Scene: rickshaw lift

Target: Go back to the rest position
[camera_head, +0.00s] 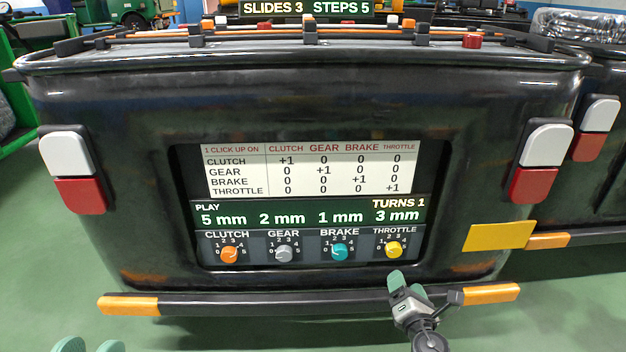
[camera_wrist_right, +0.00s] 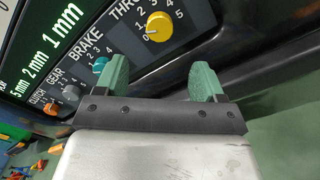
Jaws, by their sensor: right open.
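My right gripper (camera_head: 405,284) is in front of the rickshaw's rear panel (camera_head: 320,215), below the yellow throttle knob (camera_head: 393,250) and apart from it. In the right wrist view its green fingers (camera_wrist_right: 160,85) are open with nothing between them, and the throttle knob (camera_wrist_right: 159,26) is beyond them. The orange clutch knob (camera_head: 229,254), grey gear knob (camera_head: 283,254) and teal brake knob (camera_head: 339,252) stand in a row left of the throttle knob.
A dark bumper bar with orange ends (camera_head: 490,294) runs below the panel, close to my right gripper. A yellow plate (camera_head: 499,236) is at the right. Another dark vehicle (camera_head: 600,190) stands at the right edge. Green floor (camera_head: 40,240) is clear at the left.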

